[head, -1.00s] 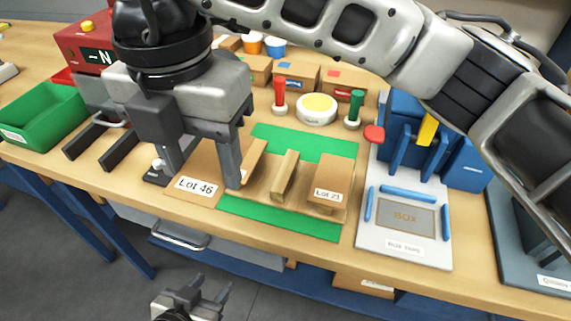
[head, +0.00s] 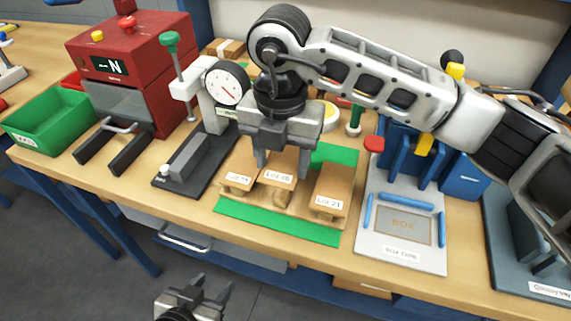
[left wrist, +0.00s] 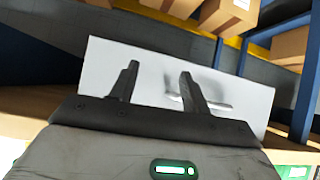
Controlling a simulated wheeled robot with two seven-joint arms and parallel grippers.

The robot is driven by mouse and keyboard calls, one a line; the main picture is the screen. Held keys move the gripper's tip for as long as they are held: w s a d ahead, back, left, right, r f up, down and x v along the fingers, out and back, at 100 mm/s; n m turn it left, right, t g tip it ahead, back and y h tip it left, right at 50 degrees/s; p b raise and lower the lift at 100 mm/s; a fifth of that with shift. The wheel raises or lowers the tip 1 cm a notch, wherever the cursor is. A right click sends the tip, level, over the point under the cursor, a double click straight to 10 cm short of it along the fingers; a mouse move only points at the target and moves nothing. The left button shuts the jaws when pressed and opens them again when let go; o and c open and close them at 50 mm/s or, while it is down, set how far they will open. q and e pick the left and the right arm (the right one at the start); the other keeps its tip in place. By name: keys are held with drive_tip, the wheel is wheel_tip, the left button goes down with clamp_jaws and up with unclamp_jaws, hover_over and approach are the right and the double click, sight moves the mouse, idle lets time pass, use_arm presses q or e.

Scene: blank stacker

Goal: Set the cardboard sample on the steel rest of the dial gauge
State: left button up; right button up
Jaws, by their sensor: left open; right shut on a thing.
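The dial gauge (head: 226,83) has a white round face on a pale stand, over a dark base. Its grey steel rest (head: 188,157) looks like a long low block, with no cardboard on it. My right gripper (head: 283,165) is shut on the cardboard sample labelled Lot 46 (head: 279,177), at the middle place of the wooden rack (head: 303,217). I cannot tell whether the sample touches the rack. My left gripper (head: 213,284) is open and empty, low in front of the bench; its fingers show in the left wrist view (left wrist: 158,85).
Two other samples, one with a hard-to-read label (head: 238,178) and Lot 21 (head: 329,200), flank Lot 46 on the green mat (head: 300,229). A red machine (head: 135,65) and green bin (head: 52,122) stand left. A box gauge tray (head: 398,252) stands right.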

sight(286, 165)
drive_tip(key=shift+w+d+f, duration=0.25)
drive_tip(key=shift+w+f, duration=0.1)
drive_tip(key=shift+f, duration=0.15)
wheel_tip(286, 165, down, 3)
drive_tip(key=shift+r, duration=0.1)
drive_tip(key=shift+f+b, duration=0.35)
drive_tip(key=shift+f, duration=0.15)
drive_tip(key=o, duration=0.9)
drive_tip(key=shift+r, duration=0.1)
